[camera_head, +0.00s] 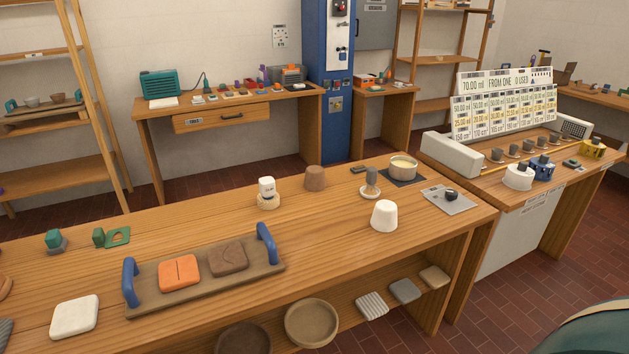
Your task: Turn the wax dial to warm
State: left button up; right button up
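A small black dial knob (451,195) sits on a light grey plate (438,203) near the right end of the front wooden table. Marks on the plate are too small to read, so I cannot tell the dial's setting. Behind and left of it, a pot of pale wax-like content (403,162) stands on a dark mat (417,178). The dial is in plain view with nothing over it. Neither of my grippers shows in the head view.
A white cup (384,216) stands left of the dial, with a grey-knobbed stamp (371,183) behind it. A tray with blue handles (206,282) lies farther left on the table (330,250). A price board (503,108) stands on the right-hand counter.

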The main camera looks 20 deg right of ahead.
aim_at(451, 195)
jog(key=z, duration=1.7)
jog(key=i+l, duration=0.45)
jog(key=i, duration=0.2)
